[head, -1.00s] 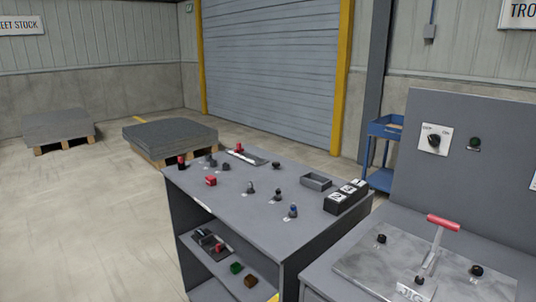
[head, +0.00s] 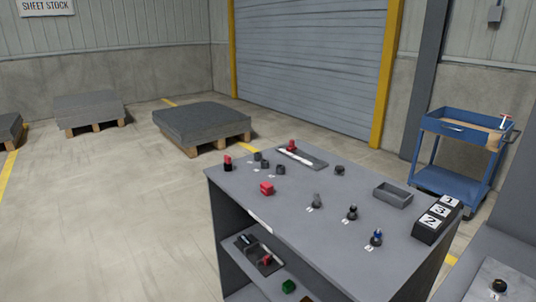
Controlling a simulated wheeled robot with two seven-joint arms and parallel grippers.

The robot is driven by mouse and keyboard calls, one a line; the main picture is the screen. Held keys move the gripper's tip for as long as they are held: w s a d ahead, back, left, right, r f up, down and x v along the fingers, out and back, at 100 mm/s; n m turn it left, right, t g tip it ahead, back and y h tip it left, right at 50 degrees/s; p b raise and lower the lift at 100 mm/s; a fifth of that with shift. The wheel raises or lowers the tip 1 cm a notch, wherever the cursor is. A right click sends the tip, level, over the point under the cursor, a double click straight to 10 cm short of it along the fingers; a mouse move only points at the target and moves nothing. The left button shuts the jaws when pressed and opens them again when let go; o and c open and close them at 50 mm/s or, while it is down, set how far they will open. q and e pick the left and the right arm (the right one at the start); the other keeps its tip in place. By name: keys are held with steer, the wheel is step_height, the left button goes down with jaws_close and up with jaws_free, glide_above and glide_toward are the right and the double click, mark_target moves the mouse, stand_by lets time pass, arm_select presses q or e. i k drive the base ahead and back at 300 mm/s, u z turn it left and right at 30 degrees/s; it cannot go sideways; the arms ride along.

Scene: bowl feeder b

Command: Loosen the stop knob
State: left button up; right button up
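Neither of my grippers is in view. A black knob (head: 499,286) sits on the grey plate at the lower right corner; the plate is mostly cut off by the frame. Several small knob-like parts stand on the grey bench, among them a grey-topped one (head: 317,200), a black one (head: 351,213) and a blue-topped one (head: 376,238), with small white labels beside them. Another dark knob (head: 339,169) stands farther back. I cannot tell which of these is the stop knob.
The grey bench (head: 300,225) also holds a red block (head: 267,188), a red-and-black part (head: 228,163), an open grey box (head: 393,195) and black numbered blocks (head: 437,217). A blue cart (head: 450,185) stands behind at right. The floor at left is clear up to the pallets.

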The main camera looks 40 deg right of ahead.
mark_target(339, 169)
steer(key=z, duration=0.05)
steer(key=i, duration=1.1)
steer(key=z, duration=0.55)
